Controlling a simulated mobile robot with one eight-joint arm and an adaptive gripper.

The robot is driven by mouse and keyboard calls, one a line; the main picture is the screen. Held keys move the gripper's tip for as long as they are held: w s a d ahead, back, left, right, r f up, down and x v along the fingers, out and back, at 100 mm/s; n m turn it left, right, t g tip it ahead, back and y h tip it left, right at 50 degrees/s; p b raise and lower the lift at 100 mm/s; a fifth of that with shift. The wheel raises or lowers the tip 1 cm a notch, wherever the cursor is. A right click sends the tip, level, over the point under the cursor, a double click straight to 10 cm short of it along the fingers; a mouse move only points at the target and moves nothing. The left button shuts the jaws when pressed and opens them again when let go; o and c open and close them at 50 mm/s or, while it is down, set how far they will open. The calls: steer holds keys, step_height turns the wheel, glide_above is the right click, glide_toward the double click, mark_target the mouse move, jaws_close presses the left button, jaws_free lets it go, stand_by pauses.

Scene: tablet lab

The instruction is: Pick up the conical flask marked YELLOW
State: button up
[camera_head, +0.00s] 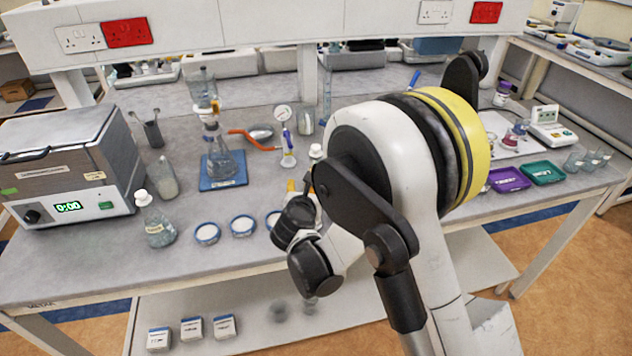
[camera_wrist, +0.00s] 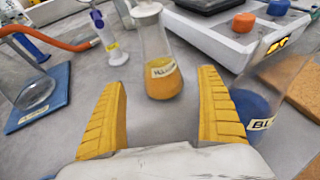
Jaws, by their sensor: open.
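In the wrist view, a conical flask (camera_wrist: 161,82) with yellow-orange liquid and a pale label, partly legible, stands upright on the bench with a white stopper. My gripper (camera_wrist: 159,80) is open. Its yellow fingers point toward the flask, one on each side in the picture, with visible gaps; the flask seems to stand just beyond the fingertips. A second flask (camera_wrist: 256,100) with blue liquid and a label starting "BL" stands close to the right finger. In the head view my arm hides most of the gripper and this area.
A blue mat (camera_wrist: 40,100) bears glassware at far left. In the head view a water bath (camera_head: 70,165) and petri dishes (camera_head: 207,233) occupy the left bench.

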steer(key=b+x, duration=0.1)
steer(key=x, duration=0.5)
steer(key=shift+w+b, duration=0.1)
steer(key=shift+b, duration=0.2)
steer(key=c, duration=1.5)
